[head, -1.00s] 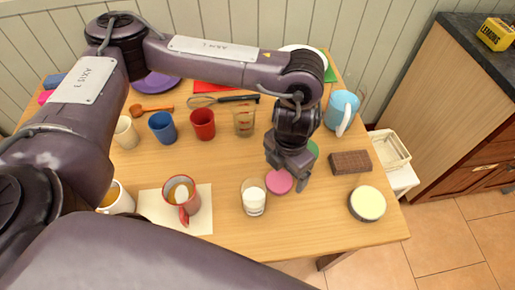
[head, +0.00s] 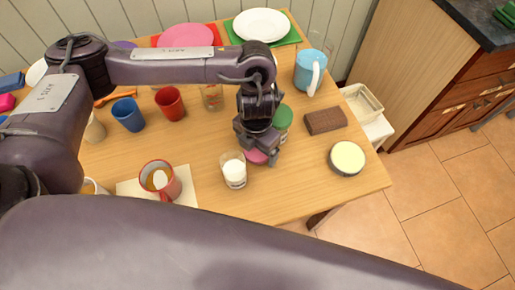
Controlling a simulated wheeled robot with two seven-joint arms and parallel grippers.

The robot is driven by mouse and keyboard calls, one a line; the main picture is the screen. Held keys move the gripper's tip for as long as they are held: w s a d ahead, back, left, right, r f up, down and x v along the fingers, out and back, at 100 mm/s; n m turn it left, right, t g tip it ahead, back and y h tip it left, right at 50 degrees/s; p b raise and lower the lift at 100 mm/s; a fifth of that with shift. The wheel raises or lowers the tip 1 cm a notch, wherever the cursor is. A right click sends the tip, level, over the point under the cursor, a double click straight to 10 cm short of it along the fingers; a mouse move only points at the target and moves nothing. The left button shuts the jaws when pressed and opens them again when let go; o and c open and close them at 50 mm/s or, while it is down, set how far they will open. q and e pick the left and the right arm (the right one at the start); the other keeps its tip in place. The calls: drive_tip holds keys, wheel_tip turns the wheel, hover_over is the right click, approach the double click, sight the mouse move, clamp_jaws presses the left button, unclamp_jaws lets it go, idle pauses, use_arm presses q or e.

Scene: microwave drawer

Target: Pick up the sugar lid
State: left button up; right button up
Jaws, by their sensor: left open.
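A pink round lid (head: 256,156) lies on the wooden table, partly covered by my left gripper; it looks like the sugar lid, though I see no label. My left gripper (head: 259,154) points down over the lid, with its fingers open around it. I cannot tell whether the fingers touch it. A jar with a green top (head: 283,116) stands just behind and right of the gripper. My right gripper does not show.
A glass of white contents (head: 233,171) stands close left of the gripper. A brown block (head: 325,121), a round tin (head: 347,158) and a blue pitcher (head: 309,72) are to the right. Cups stand left. Bare table (head: 285,195) lies in front.

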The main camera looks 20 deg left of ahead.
use_arm(q)
drive_tip(key=shift+c, duration=1.2)
drive_tip(key=c, duration=0.7)
drive_tip(key=shift+c, duration=0.5)
drive_tip(key=shift+r, duration=0.15)
